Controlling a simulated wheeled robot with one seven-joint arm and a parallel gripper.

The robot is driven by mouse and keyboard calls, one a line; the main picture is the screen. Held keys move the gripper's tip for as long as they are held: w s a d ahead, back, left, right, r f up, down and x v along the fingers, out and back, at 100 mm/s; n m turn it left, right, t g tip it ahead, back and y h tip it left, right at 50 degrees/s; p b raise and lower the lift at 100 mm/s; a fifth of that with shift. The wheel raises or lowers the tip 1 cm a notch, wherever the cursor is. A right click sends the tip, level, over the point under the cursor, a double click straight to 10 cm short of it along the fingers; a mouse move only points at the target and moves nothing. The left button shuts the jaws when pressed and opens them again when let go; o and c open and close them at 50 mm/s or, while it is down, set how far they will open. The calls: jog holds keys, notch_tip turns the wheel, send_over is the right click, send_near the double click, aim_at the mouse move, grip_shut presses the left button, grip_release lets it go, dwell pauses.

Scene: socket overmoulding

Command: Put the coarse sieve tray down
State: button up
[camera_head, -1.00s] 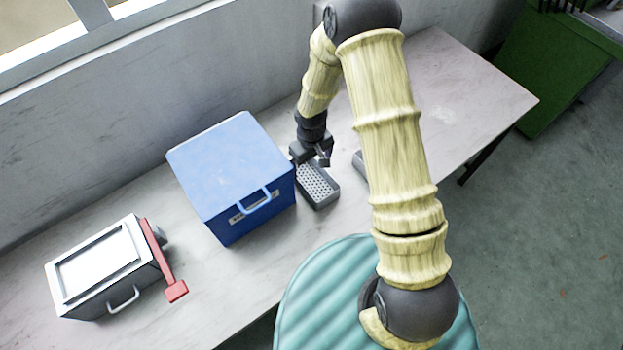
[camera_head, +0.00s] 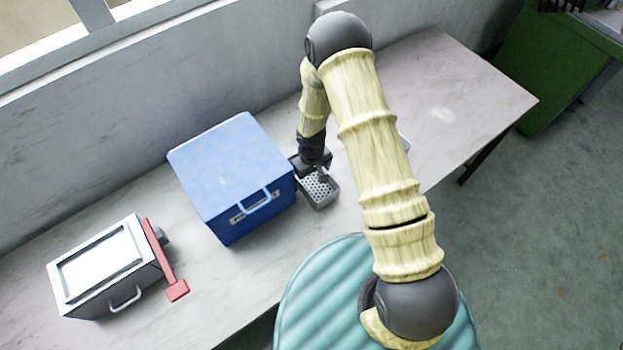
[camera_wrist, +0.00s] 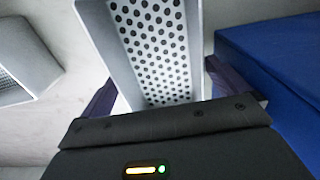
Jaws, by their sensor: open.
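The coarse sieve tray (camera_head: 321,203), a grey rectangular tray with a floor of large round holes, appears to rest on the table just right of the blue box. It also shows in the wrist view (camera_wrist: 153,45), running up from my gripper. My gripper (camera_head: 318,174) is at the tray's far end. In the wrist view the dark fingers of my gripper (camera_wrist: 165,88) are apart, one outside each side wall of the tray. I cannot tell whether either finger touches a wall. My gripper covers the near end of the tray in the wrist view.
The blue box (camera_head: 232,172) with a front handle stands close on the left. A white-topped machine (camera_head: 105,265) with a red lever (camera_head: 165,262) is farther left. A second tray (camera_wrist: 20,65) with finer mesh lies apart at the left in the wrist view. The table's right part (camera_head: 455,95) is clear.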

jog(key=shift+f, duration=0.1)
jog(key=shift+c, duration=0.4)
jog(key=c, duration=1)
notch_tip(320, 180, up, 28)
jog(key=shift+r+b, duration=0.1)
jog(key=shift+b, duration=0.85)
